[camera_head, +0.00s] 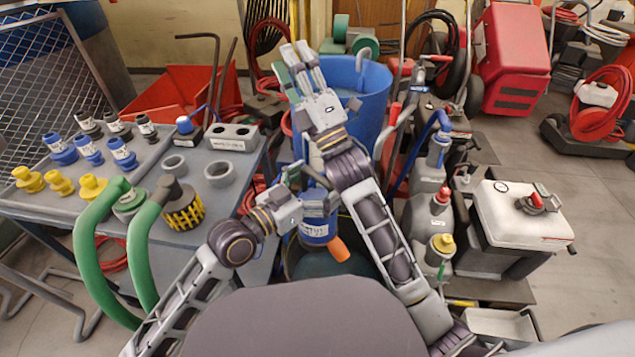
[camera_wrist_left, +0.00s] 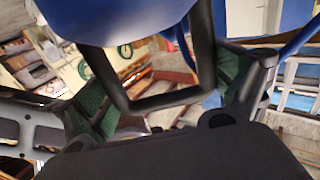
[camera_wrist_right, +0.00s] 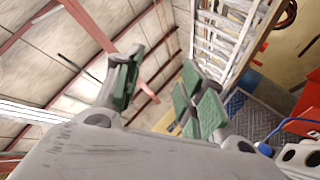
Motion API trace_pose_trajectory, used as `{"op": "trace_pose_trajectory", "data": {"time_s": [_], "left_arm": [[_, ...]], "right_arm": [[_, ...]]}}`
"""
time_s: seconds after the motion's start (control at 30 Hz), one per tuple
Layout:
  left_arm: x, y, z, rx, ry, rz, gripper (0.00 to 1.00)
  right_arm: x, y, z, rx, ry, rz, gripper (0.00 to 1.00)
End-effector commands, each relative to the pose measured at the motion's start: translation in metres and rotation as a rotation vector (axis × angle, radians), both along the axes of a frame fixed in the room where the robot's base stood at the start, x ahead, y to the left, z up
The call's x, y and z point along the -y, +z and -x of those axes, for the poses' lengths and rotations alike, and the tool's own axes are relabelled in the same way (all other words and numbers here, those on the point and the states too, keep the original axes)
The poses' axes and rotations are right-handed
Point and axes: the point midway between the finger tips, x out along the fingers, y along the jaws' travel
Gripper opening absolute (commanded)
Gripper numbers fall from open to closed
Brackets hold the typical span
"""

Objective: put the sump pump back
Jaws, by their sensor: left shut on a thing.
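The sump pump (camera_head: 315,230) has a blue body with a white label and an orange part at its lower right. My left gripper (camera_head: 303,192) is shut on it, at its upper end. In the left wrist view the pump's blue body (camera_wrist_left: 125,18) and a dark loop handle (camera_wrist_left: 165,100) lie between the green finger pads. Its lower end is over a dark, round-rimmed opening; I cannot tell whether it hangs above or inside. My right gripper (camera_head: 293,62) is raised in front of a blue tub, open and empty; in its wrist view the fingers (camera_wrist_right: 162,92) are apart.
A grey cart (camera_head: 250,175) at left carries blue, yellow and dark fittings, grey rings and a green hose (camera_head: 95,240). The blue tub (camera_head: 370,95) stands behind my arms. Grey bottles (camera_head: 422,210) and a white-topped box (camera_head: 510,215) crowd the right. Clear floor lies far right.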

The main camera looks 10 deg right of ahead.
Motion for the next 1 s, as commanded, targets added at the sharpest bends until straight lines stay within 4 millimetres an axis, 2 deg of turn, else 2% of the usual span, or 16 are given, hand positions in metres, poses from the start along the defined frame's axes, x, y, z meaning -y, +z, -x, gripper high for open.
{"op": "trace_pose_trajectory", "data": {"time_s": [0.03,0.23,0.5,0.77,1.0], "left_arm": [[0.0,0.005,0.0,0.008,0.001,0.008,0.24],[0.0,0.005,0.0,0.008,0.001,0.008,0.24],[0.0,0.005,0.0,0.008,0.001,0.008,0.24],[0.0,0.005,0.0,0.008,0.001,0.008,0.24],[0.0,0.005,0.0,0.008,0.001,0.008,0.24]], "right_arm": [[0.01,-0.008,-0.003,-0.046,-0.002,-0.027,0.4],[0.049,-0.044,-0.016,-0.229,-0.004,-0.14,0.4],[0.098,-0.095,-0.022,-0.456,-0.013,-0.297,0.4],[0.142,-0.149,-0.016,-0.66,-0.03,-0.452,0.4],[0.173,-0.203,-0.001,-0.85,-0.049,-0.597,0.4]]}}
